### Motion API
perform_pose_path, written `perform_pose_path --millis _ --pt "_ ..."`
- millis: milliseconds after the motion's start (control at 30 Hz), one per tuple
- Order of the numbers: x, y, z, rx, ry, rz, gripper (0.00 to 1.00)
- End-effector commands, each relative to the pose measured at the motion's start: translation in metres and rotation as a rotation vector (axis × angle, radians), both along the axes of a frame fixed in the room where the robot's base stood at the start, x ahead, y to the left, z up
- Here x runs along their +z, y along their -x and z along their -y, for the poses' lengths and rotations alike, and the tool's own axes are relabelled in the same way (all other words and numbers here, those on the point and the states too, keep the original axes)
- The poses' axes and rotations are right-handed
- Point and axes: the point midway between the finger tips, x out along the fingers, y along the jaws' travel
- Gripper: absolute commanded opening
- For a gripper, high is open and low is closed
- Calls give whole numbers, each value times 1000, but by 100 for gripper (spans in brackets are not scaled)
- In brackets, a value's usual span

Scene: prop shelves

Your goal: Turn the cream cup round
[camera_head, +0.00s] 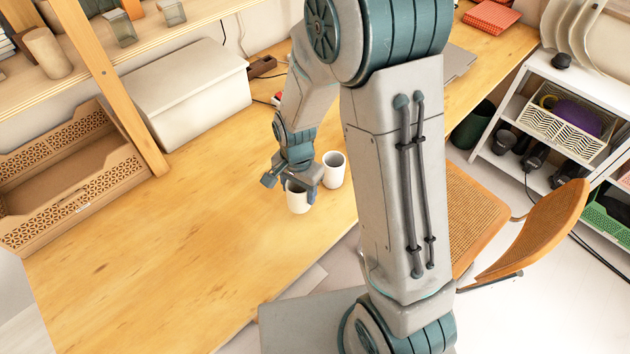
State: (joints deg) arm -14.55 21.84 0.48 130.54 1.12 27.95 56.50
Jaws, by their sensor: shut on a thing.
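A cream cup (298,202) is at my gripper, over the wooden table near its front edge. My gripper (292,187) reaches down from above and is shut on the cup's upper part. The fingers hide some of its rim. The cup looks upright; I cannot tell whether its base touches the table. A second pale cup (334,172) stands upright just behind and to the right, close to the gripper. Its open top shows a dark inside. The two cups look nearly alike in colour. No handle shows clearly on either cup.
The wooden table (170,245) is clear to the left and front of the cups. A white lidded box (185,95) stands at the back, and a patterned wooden crate (75,185) stands at the left. A shelf post (115,95) rises between them. A chair (535,235) is at the right.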

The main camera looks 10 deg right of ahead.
Motion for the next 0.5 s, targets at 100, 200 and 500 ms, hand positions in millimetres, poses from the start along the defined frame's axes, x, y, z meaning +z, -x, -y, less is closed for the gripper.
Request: perform_pose_path --millis 100,200,500 --pt "-10 1 -12 5 5 5 29" --pt "-14 1 -17 3 8 7 29" --pt "-14 1 -21 -120 11 8 29"
